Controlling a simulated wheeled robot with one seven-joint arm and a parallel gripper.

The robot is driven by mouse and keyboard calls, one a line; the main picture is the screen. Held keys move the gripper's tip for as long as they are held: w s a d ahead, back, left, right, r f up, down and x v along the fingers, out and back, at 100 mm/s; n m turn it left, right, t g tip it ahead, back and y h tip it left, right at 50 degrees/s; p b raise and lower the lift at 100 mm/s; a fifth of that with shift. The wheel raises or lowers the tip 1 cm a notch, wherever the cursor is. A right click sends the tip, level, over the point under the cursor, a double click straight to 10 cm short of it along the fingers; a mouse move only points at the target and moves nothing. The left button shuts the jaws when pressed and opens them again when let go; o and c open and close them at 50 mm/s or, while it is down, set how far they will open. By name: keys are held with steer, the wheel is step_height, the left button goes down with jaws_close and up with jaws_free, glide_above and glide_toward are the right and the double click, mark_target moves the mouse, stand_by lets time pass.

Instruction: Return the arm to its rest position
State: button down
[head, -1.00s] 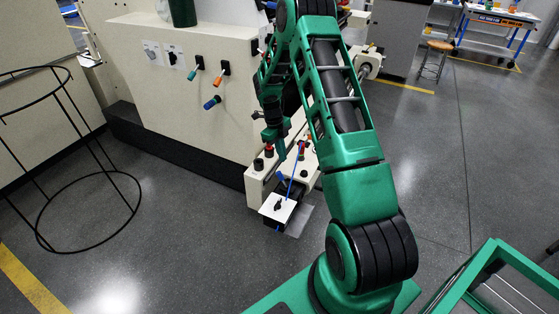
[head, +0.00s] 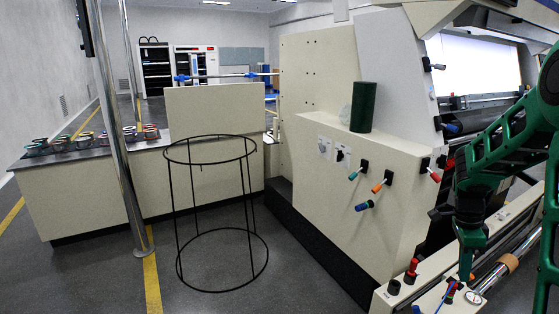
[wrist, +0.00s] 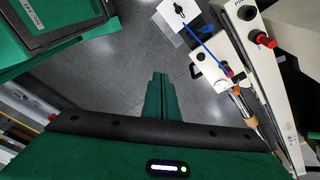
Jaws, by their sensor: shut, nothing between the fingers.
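My green gripper (wrist: 160,78) points away over the grey floor in the wrist view, its two fingers together with nothing between them. In the head view my gripper (head: 466,276) hangs at the lower right, close to the beige machine ledge with a red knob (head: 411,271). My green arm runs down the right edge of the head view and is partly cut off.
A beige machine cabinet (head: 345,215) with coloured handles stands left of my arm. A black wire ring stand (head: 250,262) is on the open floor. A steel post (head: 122,150) and a long counter (head: 90,205) stand at left. A white plate (wrist: 178,14) shows in the wrist view.

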steer(key=s+a+r+n, duration=0.3)
steer(key=s+n, duration=0.2)
steer(key=s, duration=0.4)
steer(key=s+a+r+n+t+y, duration=0.1)
steer(key=s+a+r+n, duration=0.2)
steer(key=s, duration=0.6)
steer(key=s+a+r+n+y, duration=0.1)
steer(key=s+a+r+n, duration=0.2)
steer(key=s+n, duration=0.5)
steer(key=shift+s+a+r, duration=0.35)
steer(key=shift+s+a, duration=0.05)
steer(key=shift+s, duration=0.1)
steer(key=shift+w+f, duration=0.25)
steer(key=shift+w, duration=0.4)
